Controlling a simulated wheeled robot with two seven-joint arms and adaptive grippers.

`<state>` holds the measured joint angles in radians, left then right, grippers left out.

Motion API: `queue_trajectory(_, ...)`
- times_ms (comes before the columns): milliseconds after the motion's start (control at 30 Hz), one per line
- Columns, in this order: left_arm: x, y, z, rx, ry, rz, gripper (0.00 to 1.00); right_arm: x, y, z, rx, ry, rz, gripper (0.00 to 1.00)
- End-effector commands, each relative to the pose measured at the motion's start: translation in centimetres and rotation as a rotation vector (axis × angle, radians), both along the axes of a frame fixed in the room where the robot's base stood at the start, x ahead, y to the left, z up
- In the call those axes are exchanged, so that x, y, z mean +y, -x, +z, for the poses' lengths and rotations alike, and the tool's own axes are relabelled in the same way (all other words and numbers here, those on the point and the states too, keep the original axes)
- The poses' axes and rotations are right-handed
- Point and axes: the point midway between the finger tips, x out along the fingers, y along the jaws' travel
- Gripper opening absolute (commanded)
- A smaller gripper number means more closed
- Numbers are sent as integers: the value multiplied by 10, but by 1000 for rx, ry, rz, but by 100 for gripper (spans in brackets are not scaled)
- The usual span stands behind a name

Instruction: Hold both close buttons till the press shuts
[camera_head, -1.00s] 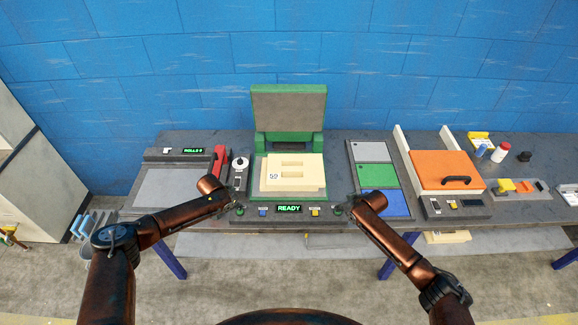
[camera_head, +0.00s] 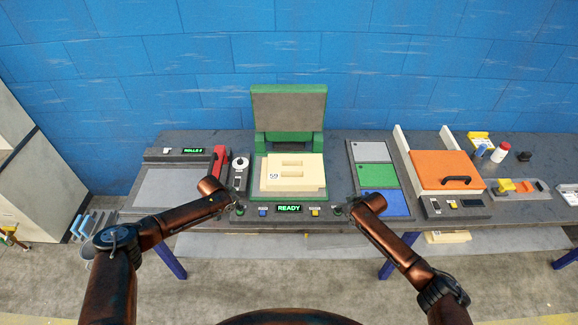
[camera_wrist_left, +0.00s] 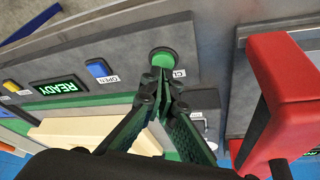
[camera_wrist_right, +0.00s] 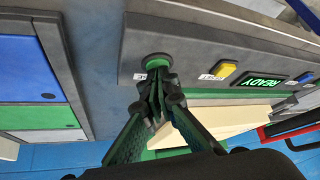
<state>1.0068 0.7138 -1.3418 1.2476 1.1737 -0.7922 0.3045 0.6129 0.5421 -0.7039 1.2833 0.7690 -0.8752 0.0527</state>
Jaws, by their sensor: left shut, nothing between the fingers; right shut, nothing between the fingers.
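The press (camera_head: 289,143) stands open, its green-framed lid (camera_head: 290,108) raised upright at the back. A cream foam mould marked 59 (camera_head: 292,172) lies on its bed. The front panel display (camera_head: 289,208) reads READY. My left gripper (camera_wrist_left: 163,78) is shut and empty, its fingertips at the left green close button (camera_wrist_left: 164,58). My right gripper (camera_wrist_right: 157,78) is shut and empty, its fingertips at the right green close button (camera_wrist_right: 157,60). Both tips appear at or very near the button faces; I cannot tell whether either button is pushed in.
A blue button (camera_head: 263,212) and a yellow button (camera_head: 315,212) sit between the close buttons. A red handle (camera_head: 219,162) stands left of the press. Grey, green and blue panels (camera_head: 378,176) lie to its right, then an orange-lidded box (camera_head: 446,170).

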Motion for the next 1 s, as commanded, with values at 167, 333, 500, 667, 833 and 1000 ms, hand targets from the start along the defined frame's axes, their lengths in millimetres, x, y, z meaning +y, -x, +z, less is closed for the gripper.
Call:
queue_trajectory(167, 0, 0, -5, 0, 0, 1, 0, 0, 1, -1, 3, 0, 0, 0)
queue_trajectory(333, 0, 0, -9, 0, 0, 1, 0, 0, 1, -1, 3, 0, 0, 0)
queue_trajectory(500, 0, 0, -13, 0, 0, 1, 0, 0, 1, -2, 3, 0, 0, 0)
queue_trajectory(667, 0, 0, -16, -1, 1, 1, 0, 0, 1, -2, 3, 0, 0, 0)
queue_trajectory(833, 0, 0, -16, 0, 0, 1, 0, 0, 1, -2, 3, 0, 0, 0)
queue_trajectory(1000, 0, 0, -16, 0, 0, 1, 0, 0, 1, -2, 3, 0, 0, 0)
